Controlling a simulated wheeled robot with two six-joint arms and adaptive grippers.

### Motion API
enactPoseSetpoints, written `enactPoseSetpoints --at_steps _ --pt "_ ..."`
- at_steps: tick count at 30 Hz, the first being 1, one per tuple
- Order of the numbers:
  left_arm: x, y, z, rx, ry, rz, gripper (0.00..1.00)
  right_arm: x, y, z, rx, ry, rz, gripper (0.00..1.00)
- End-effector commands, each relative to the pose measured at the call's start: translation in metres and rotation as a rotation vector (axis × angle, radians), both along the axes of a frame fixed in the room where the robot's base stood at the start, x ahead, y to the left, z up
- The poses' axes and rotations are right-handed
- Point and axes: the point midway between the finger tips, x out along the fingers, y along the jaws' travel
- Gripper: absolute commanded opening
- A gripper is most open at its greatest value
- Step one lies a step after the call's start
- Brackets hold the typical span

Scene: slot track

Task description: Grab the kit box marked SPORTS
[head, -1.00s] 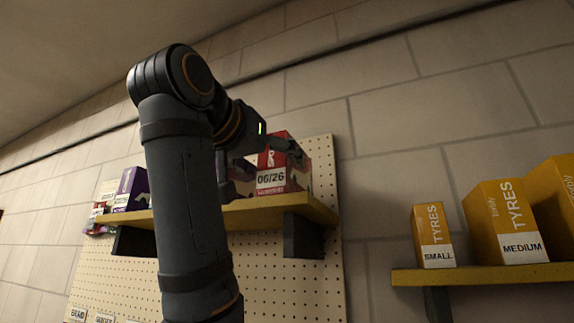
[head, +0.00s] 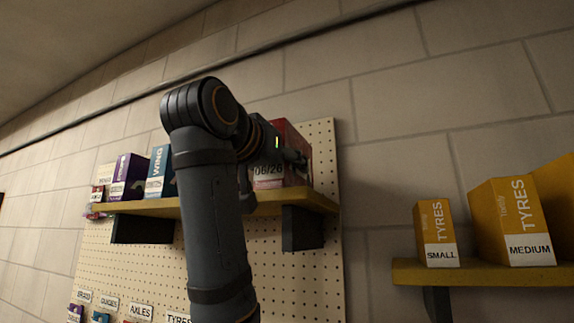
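A red box (head: 290,137) with a white label reading about 06/26 stands upright on the yellow upper shelf (head: 304,199). Its name lettering is mostly hidden behind my arm now; earlier the letters SPO showed. My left arm rises in front of the shelf and bends right. My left gripper (head: 296,157) is in front of the red box, overlapping its face. The fingers are small and dark, so I cannot tell whether they are open, or whether they touch the box. My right gripper is not in view.
A blue WING box (head: 161,172) and a purple box (head: 129,177) stand left on the same shelf. A pegboard (head: 290,285) hangs below. Yellow TYRES boxes, SMALL (head: 436,230) and MEDIUM (head: 512,220), stand on a separate right shelf (head: 480,274).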

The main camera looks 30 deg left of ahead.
Motion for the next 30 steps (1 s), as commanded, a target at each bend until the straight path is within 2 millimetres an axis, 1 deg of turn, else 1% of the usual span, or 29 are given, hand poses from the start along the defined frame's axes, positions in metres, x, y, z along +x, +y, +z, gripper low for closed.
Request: enactPoseSetpoints --at_steps 1,7,8,15,20,22,27,30 --pt "0.000 0.000 0.000 0.000 0.000 0.000 0.38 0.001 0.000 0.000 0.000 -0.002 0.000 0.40" --pt "0.000 0.000 0.000 0.000 0.000 0.000 0.10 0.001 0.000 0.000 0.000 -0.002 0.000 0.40" --pt "0.000 0.000 0.001 0.000 -0.002 0.000 0.09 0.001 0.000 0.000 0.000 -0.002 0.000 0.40" --pt "0.000 0.000 0.002 0.000 -0.002 0.000 0.09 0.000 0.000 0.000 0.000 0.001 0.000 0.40" --pt "-0.001 0.000 0.014 0.000 -0.004 0.000 0.09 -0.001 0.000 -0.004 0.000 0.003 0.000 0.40" --pt "-0.002 0.000 0.025 0.000 -0.003 0.000 0.09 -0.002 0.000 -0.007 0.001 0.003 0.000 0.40" --pt "-0.002 0.000 0.065 0.000 -0.003 0.000 0.09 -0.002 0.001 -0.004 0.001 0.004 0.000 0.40" --pt "-0.002 0.000 0.082 0.000 -0.003 0.000 0.09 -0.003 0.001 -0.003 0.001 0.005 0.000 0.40"
